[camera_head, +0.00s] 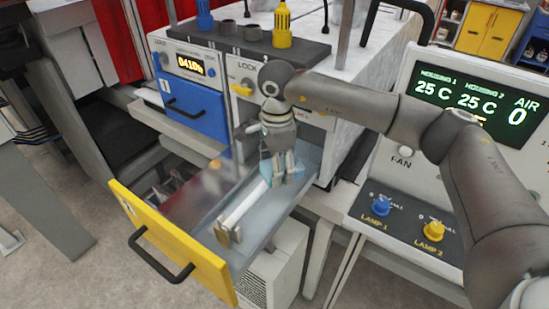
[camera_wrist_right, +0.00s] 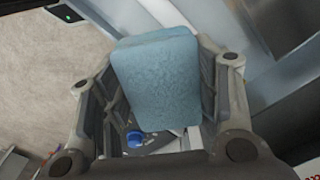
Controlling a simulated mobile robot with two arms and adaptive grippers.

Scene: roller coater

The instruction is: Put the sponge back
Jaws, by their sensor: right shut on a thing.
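The sponge (camera_wrist_right: 158,85) is a light blue block between the two fingers of my right gripper (camera_wrist_right: 160,115) in the right wrist view. The gripper is shut on it. In the head view my right gripper (camera_head: 284,170) points down over the back part of the open drawer, and a bit of the blue sponge (camera_head: 267,170) shows beside its fingers. The drawer (camera_head: 170,245) has a yellow front with a black handle and is pulled out. Whether the sponge touches the drawer floor cannot be told. My left gripper is not in view.
A long white tool (camera_head: 242,205) with a metal end lies in the drawer. A blue-fronted drawer (camera_head: 195,105) sits to the left, under a display. A control panel with lamp knobs (camera_head: 408,222) stands to the right. Blue and yellow bottles (camera_head: 282,28) stand in the rack above.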

